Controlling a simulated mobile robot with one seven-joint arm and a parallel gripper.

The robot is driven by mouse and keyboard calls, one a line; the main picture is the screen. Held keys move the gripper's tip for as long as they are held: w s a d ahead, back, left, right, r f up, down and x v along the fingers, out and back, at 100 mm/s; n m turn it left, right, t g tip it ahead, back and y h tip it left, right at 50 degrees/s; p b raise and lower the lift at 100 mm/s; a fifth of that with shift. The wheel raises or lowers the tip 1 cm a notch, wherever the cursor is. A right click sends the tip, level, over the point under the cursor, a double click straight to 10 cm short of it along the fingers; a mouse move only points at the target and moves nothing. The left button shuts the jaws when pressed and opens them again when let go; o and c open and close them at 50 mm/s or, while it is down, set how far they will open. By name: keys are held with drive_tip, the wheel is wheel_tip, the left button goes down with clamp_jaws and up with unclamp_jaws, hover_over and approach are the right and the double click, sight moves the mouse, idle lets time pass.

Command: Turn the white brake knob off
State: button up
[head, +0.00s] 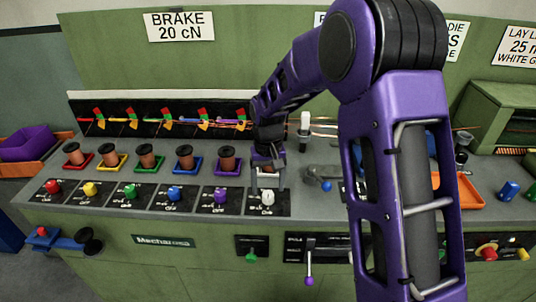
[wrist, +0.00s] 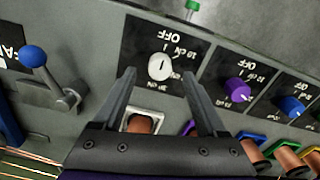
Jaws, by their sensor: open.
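The white brake knob (head: 267,198) sits on a black plate at the right end of a row of coloured knobs. In the wrist view the white knob (wrist: 160,67) shows beyond my fingertips, on a plate marked OFF and 10 cN. Its exact setting is hard to read. My gripper (head: 268,183) is above the bench, just behind the knob. In the wrist view my gripper (wrist: 160,82) is open, with one finger to each side of the knob's line and nothing between them. I cannot tell its height above the plate.
A copper spool (wrist: 139,124) in a white tray lies under my gripper. The purple knob (wrist: 238,90) is beside the white one. A lever with a blue ball (wrist: 33,56) stands on the other side. An orange tray (head: 458,192) is at the right.

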sight(268, 193)
wheel_tip(268, 193, up, 15)
drive_tip(key=p, duration=0.1)
idle(0.3)
